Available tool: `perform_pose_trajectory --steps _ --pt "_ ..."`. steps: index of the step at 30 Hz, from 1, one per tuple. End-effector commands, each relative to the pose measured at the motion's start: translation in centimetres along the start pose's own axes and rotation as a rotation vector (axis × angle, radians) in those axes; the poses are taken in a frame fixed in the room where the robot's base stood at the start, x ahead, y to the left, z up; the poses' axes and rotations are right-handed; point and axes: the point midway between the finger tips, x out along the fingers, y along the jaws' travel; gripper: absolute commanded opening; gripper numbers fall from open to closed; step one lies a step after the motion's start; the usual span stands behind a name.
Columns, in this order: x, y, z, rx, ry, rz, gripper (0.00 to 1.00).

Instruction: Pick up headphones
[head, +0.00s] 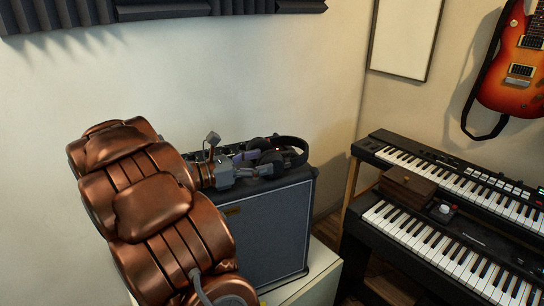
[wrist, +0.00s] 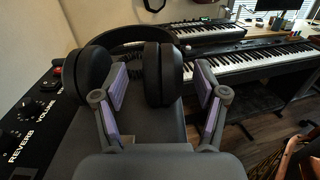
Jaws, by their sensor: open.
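The black headphones (head: 297,147) rest on top of the dark amplifier (head: 285,217), with the headband toward the far right end. In the wrist view, one ear cup (wrist: 163,75) stands between my open fingers, with gaps on both sides. The other ear cup (wrist: 88,75) is to the left, outside the left finger. The headband arcs behind both cups. My gripper (wrist: 160,102) has its purple pads spread and holds nothing. In the head view my gripper (head: 252,163) is at the near side of the headphones and partly covers them.
The amplifier's knob panel (wrist: 40,115) runs along the left in the wrist view. The amplifier stands on a pale cabinet (head: 322,270) beside the wall. Two keyboards (head: 450,175) on a stand are to the right, with a small brown box (head: 407,187). A guitar (head: 515,65) hangs above.

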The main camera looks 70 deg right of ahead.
Motion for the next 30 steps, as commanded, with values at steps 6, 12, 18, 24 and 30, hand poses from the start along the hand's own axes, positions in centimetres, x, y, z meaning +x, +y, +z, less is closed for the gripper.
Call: perform_pose_trajectory --steps 6,12,18,24,30 --pt "2.6 -0.4 0.5 -0.002 0.000 -0.004 0.72" --pt "4.8 -0.4 0.4 -0.001 -0.001 -0.004 0.72" --pt "5.2 -0.4 0.3 0.001 -0.001 -0.002 0.72" --pt "5.2 -0.3 0.3 0.001 0.000 -0.001 0.65" --pt "5.2 -0.3 0.3 0.001 0.000 -0.001 0.44"
